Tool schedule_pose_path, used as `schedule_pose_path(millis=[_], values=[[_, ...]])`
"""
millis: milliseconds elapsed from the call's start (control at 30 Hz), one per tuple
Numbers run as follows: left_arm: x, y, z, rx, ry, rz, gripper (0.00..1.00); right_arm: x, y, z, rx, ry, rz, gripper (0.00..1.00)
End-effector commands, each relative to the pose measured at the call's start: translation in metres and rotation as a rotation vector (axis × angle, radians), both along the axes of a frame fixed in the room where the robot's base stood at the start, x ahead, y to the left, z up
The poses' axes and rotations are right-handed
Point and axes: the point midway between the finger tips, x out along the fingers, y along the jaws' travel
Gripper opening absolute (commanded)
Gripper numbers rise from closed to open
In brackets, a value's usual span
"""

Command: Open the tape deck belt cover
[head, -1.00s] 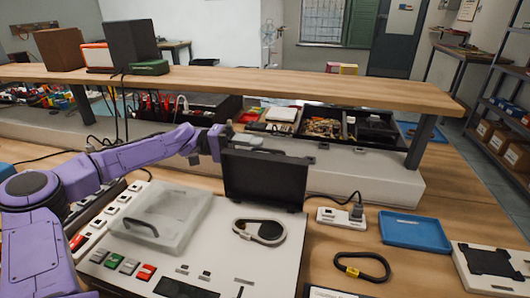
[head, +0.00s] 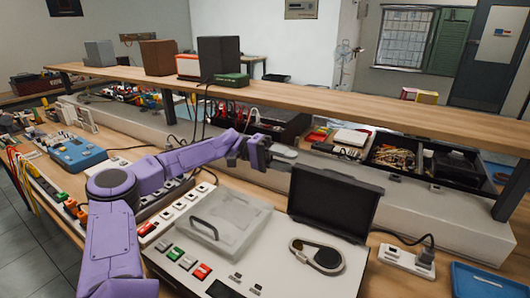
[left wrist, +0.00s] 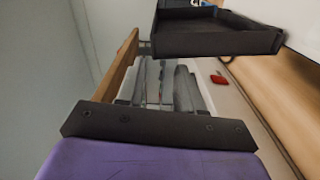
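The white tape deck (head: 270,272) lies on the bench. Its black belt cover (head: 334,205) stands raised at its back edge, and the belt and pulley (head: 316,254) in front of it are uncovered. A clear cover with a handle (head: 222,225) lies on the deck to the left. My left gripper (head: 284,159) is behind the black cover's top left corner; I cannot tell if it touches. In the left wrist view its two fingers (left wrist: 166,88) are apart with nothing held between them, and the black cover (left wrist: 215,42) is at the top. My right gripper is not in view.
A wooden shelf (head: 290,98) runs across behind the deck, with dark bins (head: 400,160) under it. A power strip (head: 405,260) and a blue tray (head: 488,281) are on the right. A blue device (head: 74,152) is at the left.

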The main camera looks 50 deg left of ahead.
Motion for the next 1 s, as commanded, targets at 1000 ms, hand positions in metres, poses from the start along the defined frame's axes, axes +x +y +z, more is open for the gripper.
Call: schedule_pose_path(millis=[1000], values=[[-0.021,0.082,-0.001,0.000,0.003,0.001,0.36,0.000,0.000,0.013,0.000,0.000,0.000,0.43]])
